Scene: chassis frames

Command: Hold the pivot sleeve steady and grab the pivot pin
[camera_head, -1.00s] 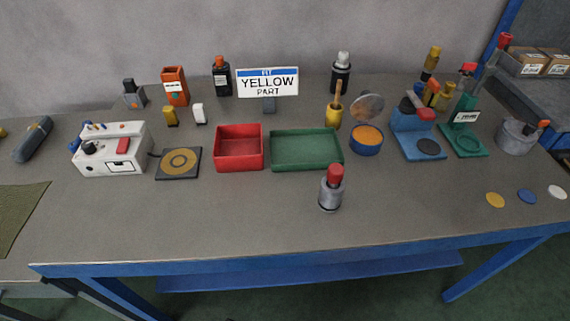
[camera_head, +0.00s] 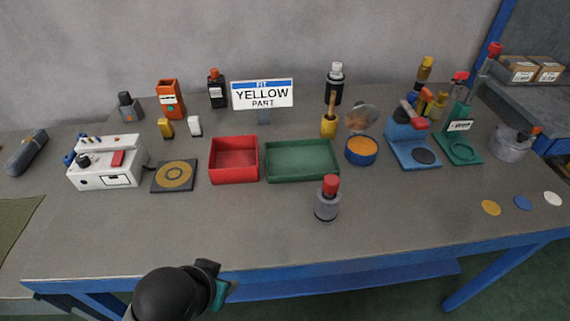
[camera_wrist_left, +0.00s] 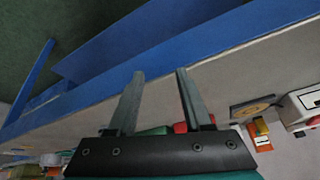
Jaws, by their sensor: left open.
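A grey cylindrical sleeve (camera_head: 326,208) stands upright near the front middle of the table. A red-topped pin (camera_head: 331,186) sticks up out of it; its lower part is hidden inside. I take these as the pivot sleeve and pivot pin. My left gripper (camera_wrist_left: 160,73) is open and empty in the left wrist view, with the table's blue front edge beyond its fingers. In the head view its arm shows at the bottom, in front of the table edge, left of the sleeve and apart from it. My right gripper is in neither view.
A red tray (camera_head: 234,178) and a green tray (camera_head: 302,174) lie behind the sleeve. A "FIT YELLOW PART" sign (camera_head: 263,94) stands at the back. A white device (camera_head: 105,177) is at left, and a blue fixture (camera_head: 414,153) at right. The table around the sleeve is clear.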

